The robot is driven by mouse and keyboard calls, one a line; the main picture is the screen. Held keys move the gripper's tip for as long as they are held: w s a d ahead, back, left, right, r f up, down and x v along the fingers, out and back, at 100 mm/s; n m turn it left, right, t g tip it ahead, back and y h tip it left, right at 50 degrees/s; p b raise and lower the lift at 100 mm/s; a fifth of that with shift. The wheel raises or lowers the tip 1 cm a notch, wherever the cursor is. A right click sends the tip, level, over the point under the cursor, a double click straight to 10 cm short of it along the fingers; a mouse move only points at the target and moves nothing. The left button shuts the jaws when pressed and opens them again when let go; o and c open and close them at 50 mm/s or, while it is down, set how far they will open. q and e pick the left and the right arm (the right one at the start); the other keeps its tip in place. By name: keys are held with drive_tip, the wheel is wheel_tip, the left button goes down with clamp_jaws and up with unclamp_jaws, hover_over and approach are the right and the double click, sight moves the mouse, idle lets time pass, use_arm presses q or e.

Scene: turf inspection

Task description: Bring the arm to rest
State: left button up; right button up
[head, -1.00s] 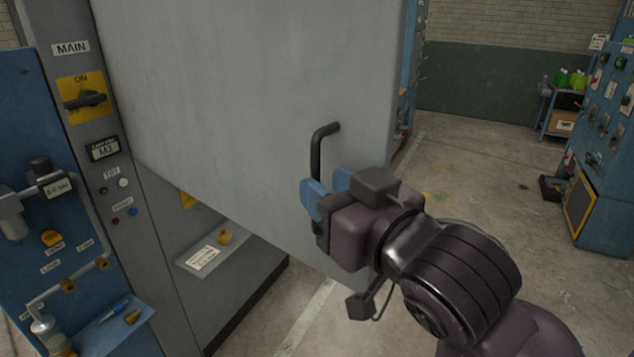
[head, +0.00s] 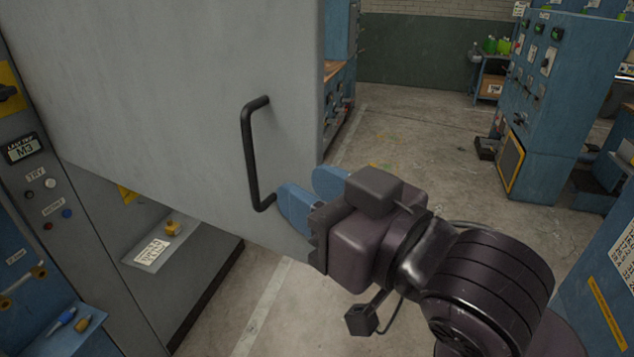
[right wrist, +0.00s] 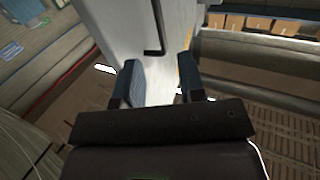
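My right gripper (head: 312,192) is in the middle of the head view, just right of and below a black door handle (head: 248,155). Its two blue fingers are apart with nothing visible between them. In the right wrist view, my right gripper (right wrist: 157,85) also shows spread fingers, and the handle (right wrist: 155,30) lies beyond them, apart from them. The handle is fixed on a large grey cabinet door (head: 180,90), which stands swung open. My left gripper is in neither view.
Behind the door, the grey cabinet has a shelf (head: 150,252) with a yellow item and a label. A blue control cabinet (head: 550,100) stands at the right, and another blue panel (head: 610,260) is at the lower right. Open concrete floor (head: 420,130) lies beyond my right arm.

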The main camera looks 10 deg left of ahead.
drive_tip(key=w+d+f+m+t+h, duration=0.1)
drive_tip(key=w+d+f+m+h, duration=0.2)
drive_tip(key=d+f, duration=0.45)
drive_tip(key=w+d+f+m+t+h+b, duration=0.1)
drive_tip(key=w+d+f+m+t+h, duration=0.2)
drive_tip(key=f, duration=0.7)
drive_tip(key=w+d+f+m+h, duration=0.2)
drive_tip(key=w+d+f+h, duration=0.15)
drive_tip(key=d+f, duration=0.4)
drive_tip(key=s+d+f+h, duration=0.2)
drive_tip(key=s+d+f, duration=0.2)
drive_tip(key=f, duration=0.4)
drive_tip(key=s+d+f+m+g+h+b, duration=0.1)
drive_tip(key=s+d+f, duration=0.4)
drive_tip(key=d+f, duration=0.2)
drive_tip(key=s+d+f+m+g+h, duration=0.1)
drive_tip(key=s+d+f, duration=0.4)
drive_tip(key=f, duration=0.5)
drive_tip(key=shift+d+f+h, duration=0.25)
drive_tip(key=shift+f+h, duration=0.1)
drive_tip(key=shift+h, duration=0.5)
